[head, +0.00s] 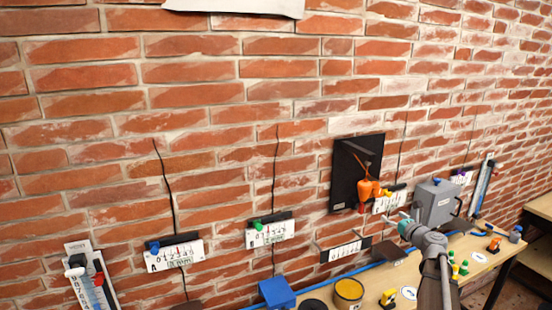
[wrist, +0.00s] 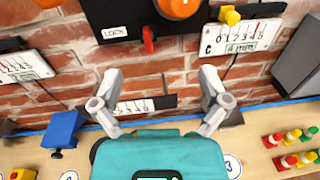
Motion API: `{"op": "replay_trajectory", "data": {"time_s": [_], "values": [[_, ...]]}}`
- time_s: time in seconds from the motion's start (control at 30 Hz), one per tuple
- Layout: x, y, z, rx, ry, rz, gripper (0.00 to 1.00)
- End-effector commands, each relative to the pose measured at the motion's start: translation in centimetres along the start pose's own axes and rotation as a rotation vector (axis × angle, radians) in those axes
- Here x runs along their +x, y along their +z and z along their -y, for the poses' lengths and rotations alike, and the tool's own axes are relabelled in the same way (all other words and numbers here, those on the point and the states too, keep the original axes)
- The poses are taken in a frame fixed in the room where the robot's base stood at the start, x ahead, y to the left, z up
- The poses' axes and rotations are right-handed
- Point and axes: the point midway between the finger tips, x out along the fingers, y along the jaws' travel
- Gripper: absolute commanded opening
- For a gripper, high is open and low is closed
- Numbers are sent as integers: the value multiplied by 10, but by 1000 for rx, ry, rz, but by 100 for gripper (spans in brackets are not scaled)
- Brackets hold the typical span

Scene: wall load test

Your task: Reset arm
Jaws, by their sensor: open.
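My gripper (head: 397,218) is at the end of my arm in the lower right of the head view, in front of the brick wall and above the bench. In the wrist view my gripper (wrist: 159,82) has its two grey fingers spread wide, with nothing between them. Behind them is the brick wall (wrist: 170,72) with a white scale strip (wrist: 140,105). The fingers look apart from the wall and everything on it.
Gauge cards (head: 172,255) line the wall. The upper wall is mostly clear.

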Motion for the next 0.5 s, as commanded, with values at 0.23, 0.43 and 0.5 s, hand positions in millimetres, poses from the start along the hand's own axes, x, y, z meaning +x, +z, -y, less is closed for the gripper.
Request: {"op": "replay_trajectory", "data": {"time_s": [0.23,0.43,0.5], "values": [[6,-58,-94,-419,214,-153,95],[-6,-119,-175,-854,482,-272,95],[-14,-140,-200,-1000,585,-303,95]]}}
